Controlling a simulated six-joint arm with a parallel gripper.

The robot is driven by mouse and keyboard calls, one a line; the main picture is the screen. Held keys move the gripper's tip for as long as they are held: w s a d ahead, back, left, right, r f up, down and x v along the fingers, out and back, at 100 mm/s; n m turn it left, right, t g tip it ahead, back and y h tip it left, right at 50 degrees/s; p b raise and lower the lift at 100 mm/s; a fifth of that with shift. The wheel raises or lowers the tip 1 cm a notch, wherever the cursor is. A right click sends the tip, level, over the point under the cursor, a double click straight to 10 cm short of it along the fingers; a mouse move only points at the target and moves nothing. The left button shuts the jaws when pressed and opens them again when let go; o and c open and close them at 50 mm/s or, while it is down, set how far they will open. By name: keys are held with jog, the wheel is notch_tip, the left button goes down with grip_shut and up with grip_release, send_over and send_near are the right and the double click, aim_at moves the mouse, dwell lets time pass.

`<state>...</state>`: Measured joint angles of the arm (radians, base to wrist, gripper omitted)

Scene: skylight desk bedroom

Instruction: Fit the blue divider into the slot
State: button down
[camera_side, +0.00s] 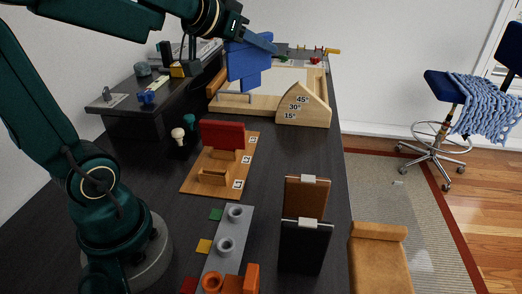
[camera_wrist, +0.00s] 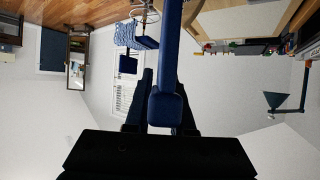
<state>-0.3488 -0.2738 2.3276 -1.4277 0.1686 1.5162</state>
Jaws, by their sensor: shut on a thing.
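The blue divider (camera_side: 246,66) is a flat panel with stepped edges, held high above the desk and slightly tilted. My gripper (camera_side: 262,42) is shut on its upper part. In the wrist view the divider (camera_wrist: 168,60) appears nearly edge-on, with a rounded near end between the fingers of my gripper (camera_wrist: 167,108). A wooden board (camera_side: 192,185) lies on the desk, below and to the left of the divider. It carries a red divider (camera_side: 223,134) standing upright, low wooden holders (camera_side: 214,177) and small white labels. I cannot tell which slot is empty.
A wooden tray with an angle-marked end (camera_side: 303,108) stands just behind and below the divider. A grey peg strip (camera_side: 228,250), a brown clipboard (camera_side: 306,196) and a black clipboard (camera_side: 303,248) are nearer. Dark desk is clear right of the board.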

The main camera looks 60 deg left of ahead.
jog(key=s+a+f+n+g+y, duration=0.2)
jog(key=a+f+n+g+y, duration=0.5)
jog(key=a+n+g+y, duration=0.6)
jog(key=s+d+f+n+g+h, duration=0.3)
jog(key=s+d+n+g+h, duration=0.3)
jog(key=s+d+n, duration=0.4)
jog(key=s+n+g, duration=0.1)
jog(key=s+n, duration=0.1)
jog(key=shift+s+d+f+g, duration=0.3)
jog(key=shift+s+d, duration=0.05)
jog(key=shift+f, duration=2.9)
jog(key=shift+f, duration=1.8)
